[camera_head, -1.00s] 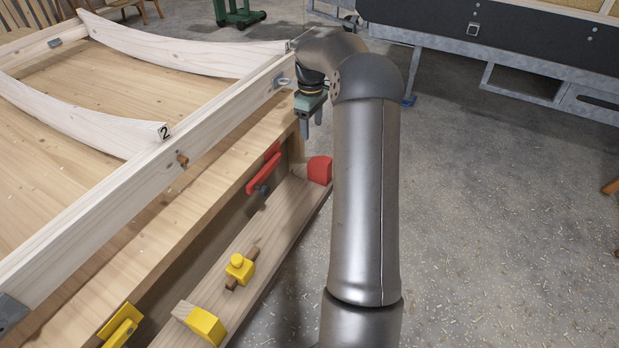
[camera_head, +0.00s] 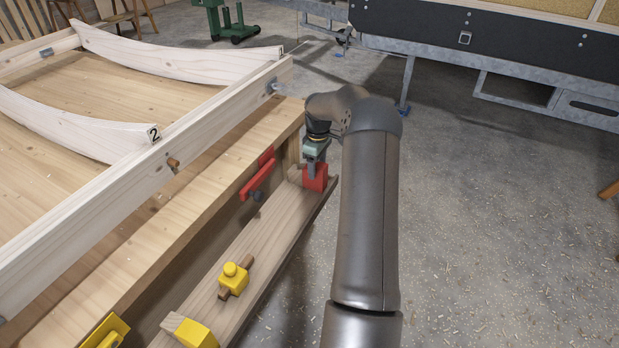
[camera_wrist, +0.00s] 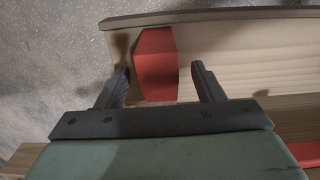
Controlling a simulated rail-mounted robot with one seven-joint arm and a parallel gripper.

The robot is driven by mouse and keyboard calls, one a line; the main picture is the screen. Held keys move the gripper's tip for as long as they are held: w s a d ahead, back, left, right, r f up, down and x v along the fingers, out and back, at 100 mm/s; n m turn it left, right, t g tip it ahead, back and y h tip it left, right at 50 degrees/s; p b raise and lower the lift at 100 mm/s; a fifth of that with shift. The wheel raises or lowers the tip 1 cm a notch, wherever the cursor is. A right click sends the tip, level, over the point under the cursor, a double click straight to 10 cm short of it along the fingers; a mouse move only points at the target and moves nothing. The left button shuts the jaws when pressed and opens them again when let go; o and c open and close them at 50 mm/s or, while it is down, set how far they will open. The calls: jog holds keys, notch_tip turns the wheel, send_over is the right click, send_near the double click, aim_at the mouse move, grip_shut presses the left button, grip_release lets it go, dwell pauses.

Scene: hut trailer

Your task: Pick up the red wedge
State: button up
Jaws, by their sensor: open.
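The red wedge (camera_head: 316,178) sits at the far end of the wooden ledge in the head view, partly hidden behind my gripper. In the wrist view the red wedge (camera_wrist: 157,64) lies on the board, its near part between the two fingers. My gripper (camera_head: 312,172) is low over the ledge at the wedge. It also shows in the wrist view (camera_wrist: 163,82), open, with a finger on each side of the wedge. A gap shows on the right side, and a narrower one on the left. I cannot tell if the left finger touches.
A red clamp (camera_head: 259,176) is fixed to the bench side near the wedge. The wooden frame (camera_head: 120,205) rises on the left. Open floor lies to the right.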

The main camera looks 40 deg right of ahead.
aim_at(318, 176)
jog(key=f, duration=0.2)
jog(key=f+b, duration=0.1)
jog(key=f, duration=0.2)
jog(key=shift+s+d, duration=0.15)
jog(key=shift+d, duration=0.05)
jog(key=c, duration=1.2)
jog(key=shift+o, duration=0.2)
